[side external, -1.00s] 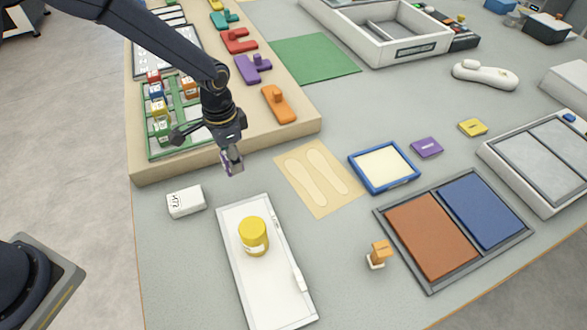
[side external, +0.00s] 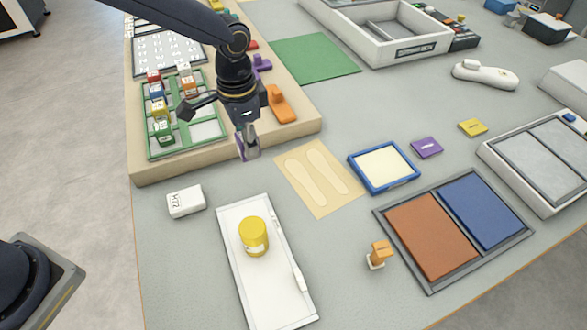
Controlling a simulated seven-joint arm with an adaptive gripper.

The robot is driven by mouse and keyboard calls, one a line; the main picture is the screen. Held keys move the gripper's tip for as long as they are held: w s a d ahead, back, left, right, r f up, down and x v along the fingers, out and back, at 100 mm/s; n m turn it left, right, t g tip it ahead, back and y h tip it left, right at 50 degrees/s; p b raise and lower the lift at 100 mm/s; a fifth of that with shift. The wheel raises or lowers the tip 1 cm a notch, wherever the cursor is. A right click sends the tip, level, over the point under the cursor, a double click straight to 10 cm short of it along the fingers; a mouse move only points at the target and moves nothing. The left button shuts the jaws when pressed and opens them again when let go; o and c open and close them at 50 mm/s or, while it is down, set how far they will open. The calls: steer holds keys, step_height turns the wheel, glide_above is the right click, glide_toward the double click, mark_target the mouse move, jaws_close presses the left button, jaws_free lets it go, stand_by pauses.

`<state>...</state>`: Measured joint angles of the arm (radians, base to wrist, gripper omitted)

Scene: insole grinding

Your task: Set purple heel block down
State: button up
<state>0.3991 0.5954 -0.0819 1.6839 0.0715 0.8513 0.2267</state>
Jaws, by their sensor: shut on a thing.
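My gripper (side external: 247,147) points down just beyond the front edge of the wooden board, left of the tan insole sheet. It is shut on the purple heel block (side external: 241,150), which shows only as a small purple sliver between the fingers. The block looks held above the table, though its exact height cannot be told. The tan sheet (side external: 335,205) lies flat with two pale insole shapes on it. A separate flat purple block (side external: 426,147) lies on the table right of the blue-framed pad.
The blue-framed cream pad (side external: 384,167) lies right of the sheet. A white box (side external: 186,201) and a white tray (side external: 262,307) with a yellow jar (side external: 253,236) are in front. A brown and blue panel tray (side external: 432,286) lies front right. A green mat (side external: 315,58) is behind.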

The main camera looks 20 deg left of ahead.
steer(key=shift+m, duration=0.3)
steer(key=w+d+f, duration=0.2)
steer(key=w+f, duration=0.1)
steer(key=w, duration=0.1)
steer(key=w+d+f, duration=0.3)
steer(key=w+f, duration=0.1)
steer(key=w, duration=0.1)
steer(key=w+d+f, duration=0.3)
steer(key=w+f, duration=0.1)
steer(key=shift+w+d+f, duration=0.15)
steer(key=shift+d+f, duration=0.05)
steer(key=shift+f, duration=0.05)
steer(key=shift+w+f, duration=0.15)
steer(key=shift+f, duration=1.55)
steer(key=shift+f, duration=0.15)
steer(key=o, duration=1.2)
